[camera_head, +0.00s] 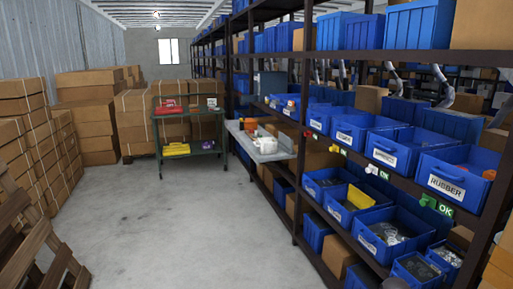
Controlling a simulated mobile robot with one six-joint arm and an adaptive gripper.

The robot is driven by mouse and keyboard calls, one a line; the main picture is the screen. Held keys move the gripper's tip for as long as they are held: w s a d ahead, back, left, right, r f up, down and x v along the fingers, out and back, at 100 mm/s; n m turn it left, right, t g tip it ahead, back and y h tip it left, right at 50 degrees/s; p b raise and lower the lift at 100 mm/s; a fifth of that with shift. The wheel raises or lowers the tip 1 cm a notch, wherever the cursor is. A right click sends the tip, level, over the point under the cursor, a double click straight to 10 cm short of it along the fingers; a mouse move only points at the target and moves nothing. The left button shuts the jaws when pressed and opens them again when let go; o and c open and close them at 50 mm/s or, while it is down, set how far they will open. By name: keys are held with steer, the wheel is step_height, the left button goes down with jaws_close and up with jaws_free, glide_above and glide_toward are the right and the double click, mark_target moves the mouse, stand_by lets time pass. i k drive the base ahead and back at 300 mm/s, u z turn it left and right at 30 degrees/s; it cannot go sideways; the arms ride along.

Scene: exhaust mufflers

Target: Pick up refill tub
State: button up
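I cannot tell for certain which thing is the refill tub. A pale, rounded container (267,145) stands on a light grey pull-out shelf (262,156) partway down the aisle, with small orange and white items behind it; it is too small to make out well. My gripper is not in view.
A dark rack (305,150) with blue bins, one labelled RUBBER (452,183), lines the right side. A green cart (191,151) holding a red case (171,106) and a yellow item (176,149) stands ahead. Stacked cartons (22,100) line the left. The floor between is clear.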

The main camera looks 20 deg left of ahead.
mark_target(267, 145)
steer(key=u, duration=0.3)
steer(key=i, duration=0.9)
steer(key=u, duration=0.45)
